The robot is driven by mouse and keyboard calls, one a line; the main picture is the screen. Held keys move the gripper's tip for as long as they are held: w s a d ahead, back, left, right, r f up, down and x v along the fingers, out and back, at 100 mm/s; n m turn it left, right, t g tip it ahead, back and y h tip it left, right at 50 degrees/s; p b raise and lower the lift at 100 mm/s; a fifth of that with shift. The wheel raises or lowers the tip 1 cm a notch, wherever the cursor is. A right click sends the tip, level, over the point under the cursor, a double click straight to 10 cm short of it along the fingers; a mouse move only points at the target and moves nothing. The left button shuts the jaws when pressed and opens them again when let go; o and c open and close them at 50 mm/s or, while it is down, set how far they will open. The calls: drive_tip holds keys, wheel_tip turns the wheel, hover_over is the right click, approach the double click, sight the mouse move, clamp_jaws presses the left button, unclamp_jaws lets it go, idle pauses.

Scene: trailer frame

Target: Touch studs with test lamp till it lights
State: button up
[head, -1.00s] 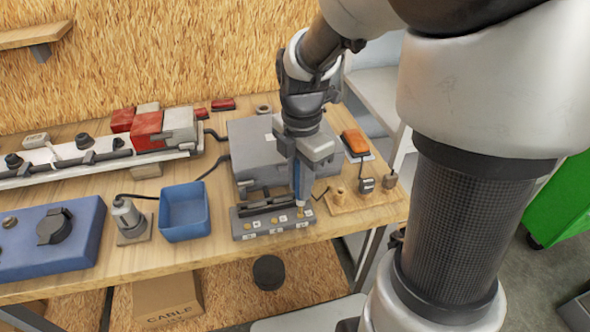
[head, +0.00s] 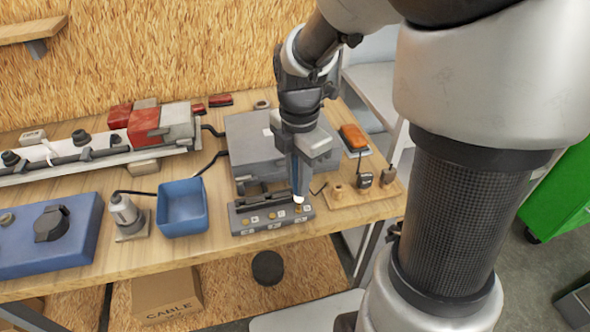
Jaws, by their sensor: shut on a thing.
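The grey stud block (head: 243,229) lies near the table's front edge, with a row of several small brass studs (head: 271,216) and white labels on it. A bright white spot shows at the lamp's lower end, over the right-hand studs. I cannot tell whether the tip touches a stud, as the bright spot and lamp cover it.
A grey box (head: 248,150) stands behind the block. A blue open bin (head: 183,228) is to the left. A wooden board (head: 345,199) with small posts is to the right, with an orange item (head: 354,137) behind it.

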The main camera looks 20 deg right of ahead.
drive_tip(key=shift+r+p, duration=2.15)
drive_tip(key=shift+r, duration=0.35)
